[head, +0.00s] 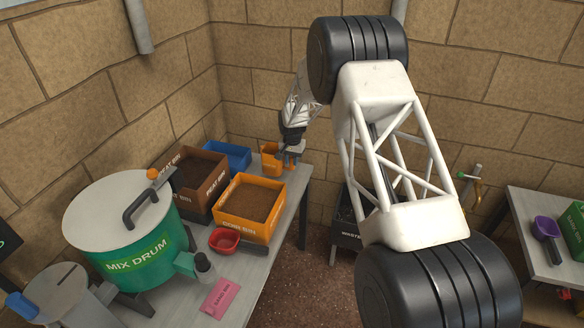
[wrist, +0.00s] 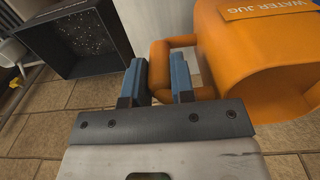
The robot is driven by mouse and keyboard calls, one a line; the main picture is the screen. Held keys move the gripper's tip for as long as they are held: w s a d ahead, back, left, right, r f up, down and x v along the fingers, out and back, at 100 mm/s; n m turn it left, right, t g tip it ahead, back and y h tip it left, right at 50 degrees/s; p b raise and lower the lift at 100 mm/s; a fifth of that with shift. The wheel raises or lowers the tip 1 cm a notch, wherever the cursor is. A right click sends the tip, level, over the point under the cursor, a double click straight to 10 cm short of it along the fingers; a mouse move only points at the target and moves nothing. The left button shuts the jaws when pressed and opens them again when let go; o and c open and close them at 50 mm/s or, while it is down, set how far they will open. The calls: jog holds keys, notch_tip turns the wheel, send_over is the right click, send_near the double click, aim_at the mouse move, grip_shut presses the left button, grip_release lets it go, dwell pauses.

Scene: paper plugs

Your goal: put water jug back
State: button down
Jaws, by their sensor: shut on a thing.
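I cannot tell whether the jug's base touches the table.
The orange coir bin (head: 240,237), brown peat bin (head: 214,188) and a blue tray (head: 228,154) stand close by. The green mix drum (head: 150,262), a red bowl (head: 224,240) and a pink card (head: 220,298) are nearer. A dark waste bin (head: 347,225) stands right of the table.

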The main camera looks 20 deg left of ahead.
aim_at(292, 170)
jog(key=shift+f, duration=1.85)
jog(key=shift+f, duration=0.2)
jog(key=c, duration=1)
grip_release()
jog(key=shift+o, duration=0.2)
jog(key=shift+r, duration=0.1)
notch_tip(292, 170, up, 12)
jog(key=shift+r, duration=0.1)
